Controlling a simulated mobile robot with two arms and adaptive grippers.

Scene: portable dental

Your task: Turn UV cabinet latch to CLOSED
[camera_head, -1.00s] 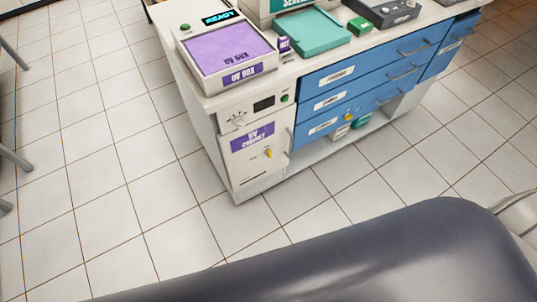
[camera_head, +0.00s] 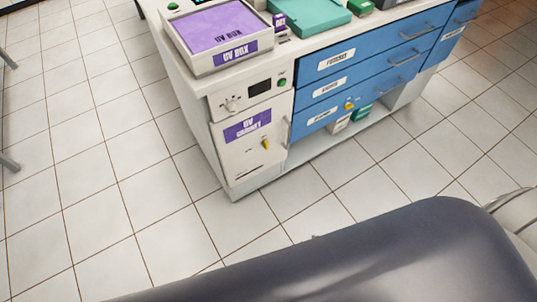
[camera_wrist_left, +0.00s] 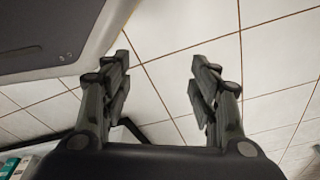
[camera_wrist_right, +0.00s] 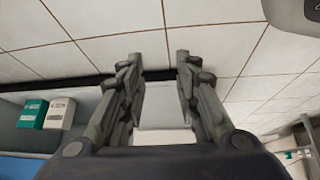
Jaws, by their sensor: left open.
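The white UV cabinet (camera_head: 235,165) with a purple label stands at the left end of the counter unit in the head view. Its small yellow latch (camera_head: 266,144) is on the front, near the right edge; it looks roughly upright, but its marking is too small to read. The cabinet door looks shut. My left gripper (camera_wrist_left: 160,70) is open and empty over floor tiles in the left wrist view. My right gripper (camera_wrist_right: 160,62) is open, with a pale flat surface I cannot identify showing between its fingers. Neither gripper clearly shows in the head view.
A dark padded chair (camera_head: 370,250) fills the foreground. Blue drawers (camera_head: 370,75) are right of the cabinet, and the purple-topped UV box (camera_head: 212,40) sits above it. Green (camera_wrist_right: 32,113) and white (camera_wrist_right: 60,113) boxes show in the right wrist view. Tiled floor is clear in front and left.

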